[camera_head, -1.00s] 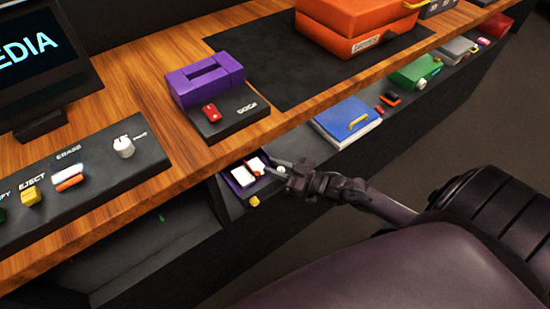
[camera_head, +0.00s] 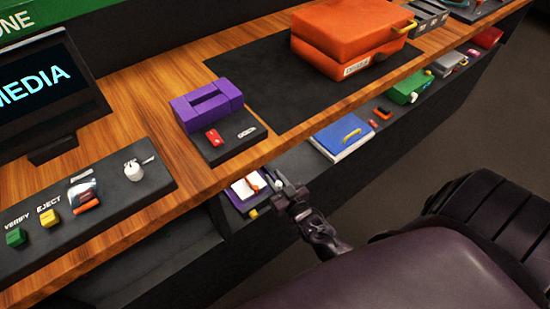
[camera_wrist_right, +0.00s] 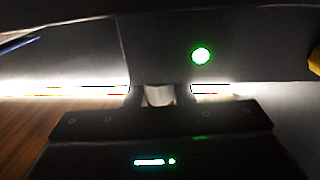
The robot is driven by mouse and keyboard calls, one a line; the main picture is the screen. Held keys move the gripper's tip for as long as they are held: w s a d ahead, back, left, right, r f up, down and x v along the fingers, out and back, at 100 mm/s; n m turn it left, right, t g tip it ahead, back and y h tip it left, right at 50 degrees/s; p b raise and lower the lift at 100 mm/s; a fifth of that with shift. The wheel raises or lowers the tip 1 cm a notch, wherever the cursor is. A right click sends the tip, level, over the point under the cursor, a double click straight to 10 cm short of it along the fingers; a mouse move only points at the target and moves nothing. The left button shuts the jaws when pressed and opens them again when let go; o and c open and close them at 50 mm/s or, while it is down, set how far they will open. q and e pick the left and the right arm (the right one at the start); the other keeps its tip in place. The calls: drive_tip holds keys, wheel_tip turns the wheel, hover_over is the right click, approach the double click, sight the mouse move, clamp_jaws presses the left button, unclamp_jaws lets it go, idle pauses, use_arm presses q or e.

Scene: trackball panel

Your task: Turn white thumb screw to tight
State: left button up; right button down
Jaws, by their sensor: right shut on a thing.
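My right gripper (camera_head: 279,182) is at the lower shelf below the counter's front edge, just right of a purple-edged tray. In the right wrist view, its two fingers (camera_wrist_right: 160,91) are closed on a small white rounded piece, which looks like the white thumb screw (camera_wrist_right: 159,96). The piece sits against a dark panel (camera_wrist_right: 165,40), and its lower part is hidden by the gripper body. My left gripper is not in view.
A round green light (camera_wrist_right: 201,56) glows on the dark panel. The tray (camera_head: 238,201) holds white and orange pieces. A blue book-like case (camera_head: 340,140) lies further along the shelf. On the counter are a purple block (camera_head: 206,105), an orange case (camera_head: 345,40) and a white knob (camera_head: 134,172).

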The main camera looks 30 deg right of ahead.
sight(281, 187)
idle(0.4)
drive_tip(key=c, duration=1.3)
unclamp_jaws()
drive_tip(key=shift+o, duration=0.2)
drive_tip(key=shift+s, duration=0.1)
drive_tip(key=s, duration=0.7)
drive_tip(key=shift+s+a, duration=0.1)
drive_tip(key=shift+s, duration=0.25)
